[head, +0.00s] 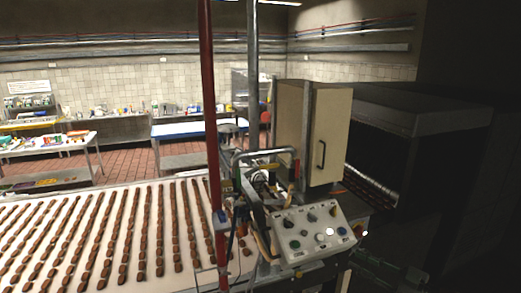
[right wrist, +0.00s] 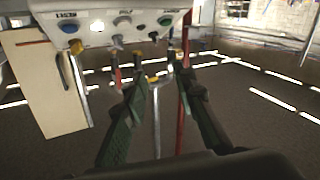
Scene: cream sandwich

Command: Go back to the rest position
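In the right wrist view my right gripper (right wrist: 161,84) has its two green fingers spread apart with nothing between them. The control panel (right wrist: 110,22) shows upside down beyond the fingertips, with its buttons and knobs facing down in the picture; the fingers look apart from it, but the gap is hard to judge. In the head view the same white panel (head: 314,234) stands right of centre. A dark greenish shape at the lower right, beside the panel, seems to be my right gripper (head: 388,268), too dark for detail. My left gripper is not seen.
A white conveyor (head: 110,198) with rows of brown biscuits fills the lower left. Tables (head: 190,130) stand at the back.

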